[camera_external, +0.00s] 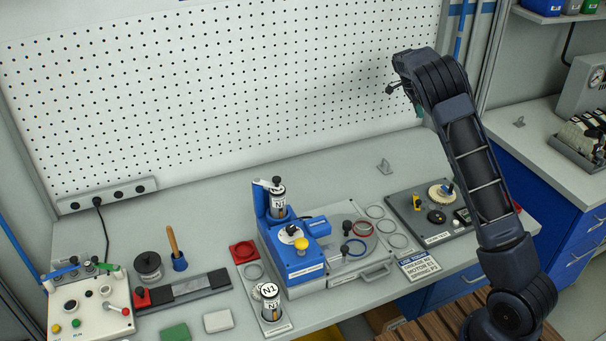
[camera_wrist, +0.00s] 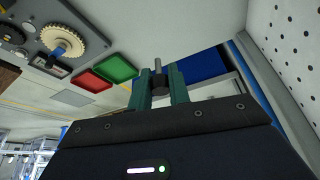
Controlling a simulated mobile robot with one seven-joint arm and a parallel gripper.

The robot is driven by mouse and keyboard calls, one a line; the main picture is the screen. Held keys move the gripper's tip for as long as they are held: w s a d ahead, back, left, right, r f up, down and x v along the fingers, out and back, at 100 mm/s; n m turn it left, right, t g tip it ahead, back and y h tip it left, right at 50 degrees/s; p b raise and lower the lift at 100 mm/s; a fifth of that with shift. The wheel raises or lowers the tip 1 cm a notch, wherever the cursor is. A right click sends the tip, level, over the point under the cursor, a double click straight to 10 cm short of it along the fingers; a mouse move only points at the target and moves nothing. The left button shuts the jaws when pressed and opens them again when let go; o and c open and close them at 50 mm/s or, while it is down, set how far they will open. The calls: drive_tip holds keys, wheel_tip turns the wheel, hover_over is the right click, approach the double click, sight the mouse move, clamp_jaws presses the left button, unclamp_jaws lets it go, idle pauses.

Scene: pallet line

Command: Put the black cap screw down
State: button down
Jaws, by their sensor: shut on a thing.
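In the wrist view my gripper (camera_wrist: 159,83) has two green fingers, shut on the black cap screw (camera_wrist: 158,66). The screw's dark head sits between the fingers and its thin grey shank sticks out past them. In the external view the end of my arm is raised in front of the pegboard, above the back right of the bench. There only a bit of a green finger (camera_external: 419,111) shows. The screw cannot be made out in that view, and the arm hides most of the gripper.
A dark board (camera_external: 404,201) with a gear and small parts lies on the bench's right. A blue fixture (camera_external: 291,262) stands mid-bench, with empty rings beside it. A small bracket (camera_external: 384,166) stands near the pegboard. Green (camera_wrist: 115,68) and red (camera_wrist: 91,80) trays show in the wrist view.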

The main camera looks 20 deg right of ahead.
drive_tip(key=s+a, duration=0.2)
drive_tip(key=a, duration=2.9)
drive_tip(key=f, duration=1.9)
drive_tip(key=shift+w+d+f, duration=0.15)
drive_tip(key=shift+w+f, duration=0.1)
drive_tip(key=shift+f, duration=0.1)
drive_tip(key=shift+f, duration=0.1)
drive_tip(key=c, duration=1.3)
unclamp_jaws()
